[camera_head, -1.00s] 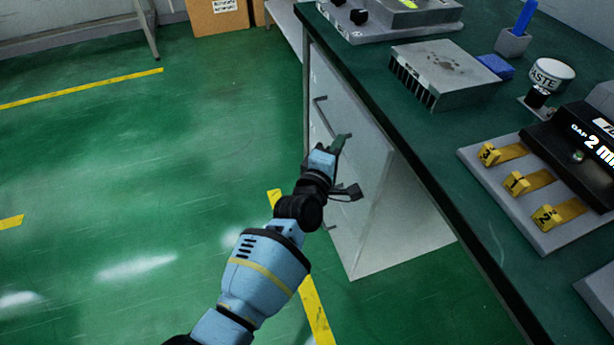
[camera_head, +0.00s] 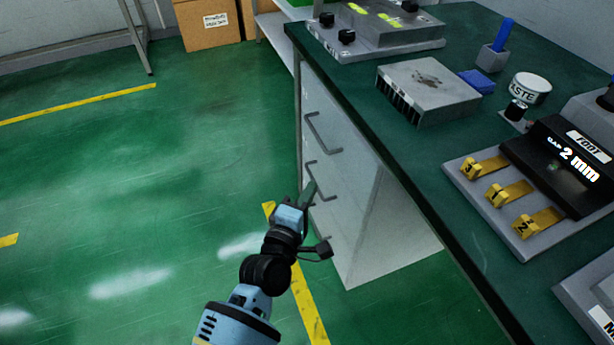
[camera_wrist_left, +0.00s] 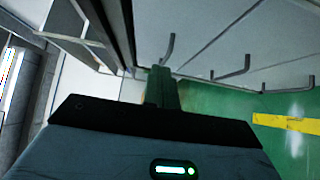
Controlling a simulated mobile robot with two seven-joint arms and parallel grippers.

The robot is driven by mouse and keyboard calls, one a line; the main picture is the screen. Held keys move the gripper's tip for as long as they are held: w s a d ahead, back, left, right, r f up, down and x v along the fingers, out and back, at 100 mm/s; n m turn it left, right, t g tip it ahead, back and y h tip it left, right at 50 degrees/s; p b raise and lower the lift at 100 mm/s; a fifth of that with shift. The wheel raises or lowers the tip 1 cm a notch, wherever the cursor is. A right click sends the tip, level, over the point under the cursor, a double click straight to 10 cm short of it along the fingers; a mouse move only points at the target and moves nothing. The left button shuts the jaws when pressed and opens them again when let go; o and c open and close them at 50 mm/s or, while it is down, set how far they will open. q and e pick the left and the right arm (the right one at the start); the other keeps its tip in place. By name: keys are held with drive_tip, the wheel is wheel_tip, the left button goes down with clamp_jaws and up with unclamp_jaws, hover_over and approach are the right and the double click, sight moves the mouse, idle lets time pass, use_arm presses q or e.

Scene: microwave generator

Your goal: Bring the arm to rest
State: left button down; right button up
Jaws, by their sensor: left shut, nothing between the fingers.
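My left gripper (camera_head: 308,193) is in front of the white drawer cabinet (camera_head: 350,195) under the bench, beside its dark handles. Its fingers are shut with nothing between them. In the left wrist view the shut fingers (camera_wrist_left: 162,85) point toward the green floor, with the cabinet front and its handles above. The gripper appears apart from the handles, though the exact gap is hard to judge. My left arm comes up from the bottom of the head view. My right gripper is not in view.
The green bench top (camera_head: 395,150) is to the right, with a finned metal block (camera_head: 428,88), a paste jar (camera_head: 530,88) and a unit with yellow numbered levers (camera_head: 510,195). Cardboard boxes (camera_head: 208,22) stand at the back. The floor (camera_head: 130,190) to the left is clear.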

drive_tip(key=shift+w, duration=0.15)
